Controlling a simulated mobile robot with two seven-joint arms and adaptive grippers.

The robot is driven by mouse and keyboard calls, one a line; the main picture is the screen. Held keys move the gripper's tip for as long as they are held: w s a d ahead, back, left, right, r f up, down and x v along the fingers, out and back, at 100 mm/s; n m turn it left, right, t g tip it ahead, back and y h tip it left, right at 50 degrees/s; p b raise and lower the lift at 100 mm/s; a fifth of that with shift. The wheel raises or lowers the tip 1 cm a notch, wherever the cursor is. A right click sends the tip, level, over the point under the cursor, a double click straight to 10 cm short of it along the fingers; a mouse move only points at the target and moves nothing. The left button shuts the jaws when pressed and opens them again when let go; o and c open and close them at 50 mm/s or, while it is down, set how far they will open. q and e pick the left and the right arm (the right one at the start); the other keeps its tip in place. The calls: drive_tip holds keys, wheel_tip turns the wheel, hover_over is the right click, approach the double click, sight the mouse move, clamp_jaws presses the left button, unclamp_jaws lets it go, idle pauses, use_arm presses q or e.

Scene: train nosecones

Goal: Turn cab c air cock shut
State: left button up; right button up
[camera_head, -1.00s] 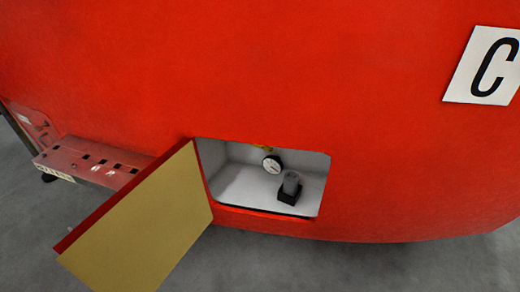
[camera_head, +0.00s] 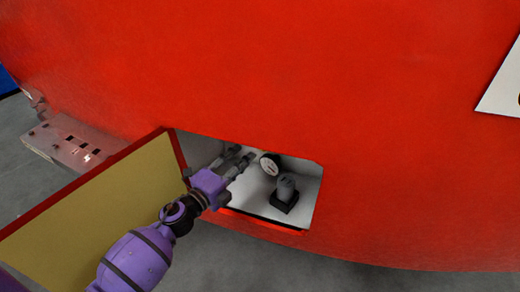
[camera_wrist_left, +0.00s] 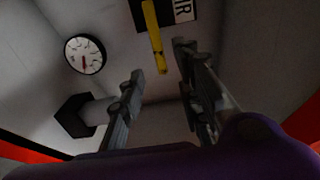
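The yellow air cock handle (camera_wrist_left: 153,35) shows in the left wrist view, pointing down the picture beside a black-and-white label that reads "IR" at its visible end. My left gripper (camera_head: 240,160) reaches into the open compartment (camera_head: 250,206) of the red cab in the head view. In the left wrist view its two fingers (camera_wrist_left: 160,60) are apart, and the handle's tip appears between the fingertips. I see no finger clearly touching it. The handle is hidden in the head view. My right gripper is not in view.
A round white gauge (camera_head: 269,165) and a grey cylinder on a black base (camera_head: 286,188) sit right of the gripper inside the compartment. The open door (camera_head: 95,215) stands out at the left, close to my left arm. A white sign (camera_head: 505,85) is at the right edge.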

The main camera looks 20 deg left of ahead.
use_arm(q)
drive_tip(key=x, duration=0.6)
drive_tip(key=shift+w, duration=0.1)
clamp_jaws()
